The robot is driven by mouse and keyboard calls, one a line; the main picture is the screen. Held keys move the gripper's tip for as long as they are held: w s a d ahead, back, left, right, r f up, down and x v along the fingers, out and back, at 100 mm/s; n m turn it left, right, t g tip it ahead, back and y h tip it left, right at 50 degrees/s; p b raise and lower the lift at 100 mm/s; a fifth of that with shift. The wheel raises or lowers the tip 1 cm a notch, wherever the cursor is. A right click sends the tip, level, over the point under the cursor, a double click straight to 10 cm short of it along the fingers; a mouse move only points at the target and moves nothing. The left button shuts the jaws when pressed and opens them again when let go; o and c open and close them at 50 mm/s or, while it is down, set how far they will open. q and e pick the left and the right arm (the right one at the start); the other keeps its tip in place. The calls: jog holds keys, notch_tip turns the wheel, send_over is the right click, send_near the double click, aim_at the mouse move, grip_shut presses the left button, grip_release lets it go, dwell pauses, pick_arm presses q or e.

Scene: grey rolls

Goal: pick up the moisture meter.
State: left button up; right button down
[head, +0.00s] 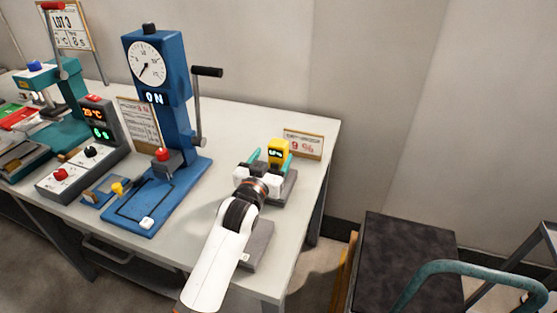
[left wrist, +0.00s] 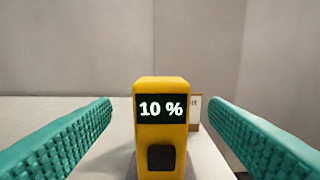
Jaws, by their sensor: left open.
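The moisture meter (head: 278,152) is a yellow upright block with a dark display, standing near the right end of the white table. In the left wrist view the meter (left wrist: 161,128) shows "10 %" on its screen, with a dark button below. My left gripper (head: 267,160) is open, its teal fingers pointing at the meter. In the left wrist view one finger is on each side of the meter, with clear gaps on both sides. The meter's base is partly hidden by the gripper in the head view. My right gripper is not in view.
A small sign (head: 303,144) stands just behind the meter. A grey block (head: 257,246) lies under my left arm. A blue press with a dial (head: 162,90) and a control box (head: 80,150) stand to the left. A dark-topped cart (head: 405,260) is right of the table.

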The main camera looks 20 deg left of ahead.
aim_at(276, 155)
pick_arm(q)
jog(key=shift+w, duration=0.5)
jog(key=w, duration=0.4)
jog(key=shift+d+f, duration=0.15)
jog(key=shift+f, duration=0.1)
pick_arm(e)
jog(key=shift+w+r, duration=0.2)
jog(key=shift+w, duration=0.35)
pick_arm(q)
jog(key=shift+c, duration=0.2)
jog(key=c, duration=1.2)
